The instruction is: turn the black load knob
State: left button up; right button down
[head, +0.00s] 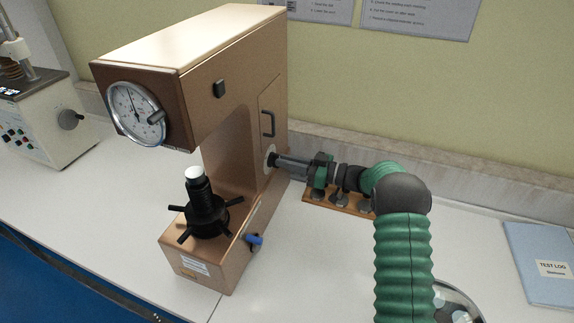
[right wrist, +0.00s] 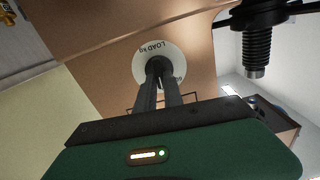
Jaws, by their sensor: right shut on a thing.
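The copper-coloured hardness tester (head: 235,115) stands on the bench left of centre in the head view. A pale round load dial (head: 269,157) sits low on its right side. The dial also shows in the right wrist view (right wrist: 146,62), marked "LOAD kg". My right gripper (head: 279,161) reaches in from the right, roughly level, and its fingers are shut at the dial's centre on the black load knob. In the right wrist view the fingertips (right wrist: 158,68) cover most of the knob. The knob's pointer position is hidden. My left gripper is out of view.
A wooden rack (head: 345,205) with metal pieces lies under my right gripper. The tester's black spindle handwheel (head: 207,214) and a blue-tipped lever (head: 254,239) are near. A blue test log (head: 540,262) lies at right, and another tester (head: 45,120) stands at left.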

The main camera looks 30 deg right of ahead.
jog(key=shift+s+a+f+n+b, duration=0.1)
jog(key=shift+f+n+b, duration=0.05)
jog(key=shift+n+b, duration=1.25)
jog(key=shift+s+f+n+b, duration=0.15)
jog(key=shift+n+b, duration=0.75)
jog(key=shift+n, duration=0.95)
jog(key=shift+w+a+f+n+b, duration=0.1)
jog(key=shift+f+n+b, duration=0.05)
jog(key=shift+n+b, duration=1.25)
jog(key=shift+n, duration=0.35)
jog(key=c, duration=1.7)
grip_release()
jog(key=shift+c, duration=0.2)
jog(key=shift+o, duration=1.4)
jog(key=shift+d, duration=0.1)
jog(key=shift+r, duration=0.1)
jog(key=shift+r, duration=0.1)
